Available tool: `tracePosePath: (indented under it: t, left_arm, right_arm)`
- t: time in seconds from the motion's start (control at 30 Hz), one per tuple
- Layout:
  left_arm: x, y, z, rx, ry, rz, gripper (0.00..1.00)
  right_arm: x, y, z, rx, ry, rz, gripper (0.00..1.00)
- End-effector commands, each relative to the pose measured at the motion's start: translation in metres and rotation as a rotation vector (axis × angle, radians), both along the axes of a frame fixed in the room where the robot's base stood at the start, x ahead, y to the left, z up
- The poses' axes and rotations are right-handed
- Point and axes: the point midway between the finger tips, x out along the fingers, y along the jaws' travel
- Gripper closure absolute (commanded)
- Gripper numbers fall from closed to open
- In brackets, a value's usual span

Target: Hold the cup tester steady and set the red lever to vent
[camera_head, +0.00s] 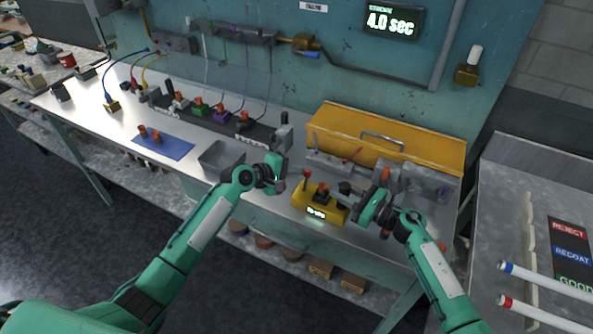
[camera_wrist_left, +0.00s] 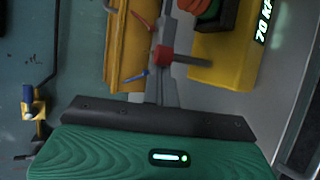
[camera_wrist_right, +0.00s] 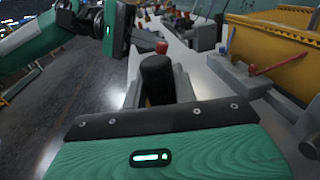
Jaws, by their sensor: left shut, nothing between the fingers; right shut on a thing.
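The yellow cup tester (camera_head: 318,204) stands on the bench in front of the orange-yellow case, its lit display facing the front edge. Its red lever knob (camera_head: 307,173) stands up at the tester's left end; in the left wrist view the red knob (camera_wrist_left: 163,55) is on a grey rod. My left gripper (camera_head: 281,183) is shut and empty, just left of the lever; contact cannot be told. My right gripper (camera_head: 358,200) is shut on the black handle (camera_wrist_right: 156,80) at the tester's right end.
The orange-yellow case (camera_head: 385,140) with small red and blue levers stands close behind. A grey tray (camera_head: 222,157) and blue mat (camera_head: 163,146) lie to the left. A side table (camera_head: 500,240) with marked pads is at the right.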

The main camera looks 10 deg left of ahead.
Motion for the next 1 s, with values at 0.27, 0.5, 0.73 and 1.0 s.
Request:
tracePosePath:
  t: [0.27,0.5,0.73,1.0]
  left_arm:
    - [-0.004,0.001,0.000,-0.002,-0.003,-0.001,1.00]
    - [-0.010,0.001,-0.001,-0.016,-0.048,-0.006,1.00]
    - [-0.015,0.001,-0.001,-0.031,-0.101,-0.006,1.00]
    - [-0.017,0.002,-0.001,-0.037,-0.122,-0.005,1.00]
  right_arm:
    - [0.000,0.000,0.000,0.000,0.000,-0.001,1.00]
    - [0.000,0.000,0.000,0.000,0.000,-0.001,1.00]
    - [0.001,0.000,0.000,0.000,0.000,-0.002,1.00]
    - [0.000,0.000,0.000,0.000,0.000,-0.001,1.00]
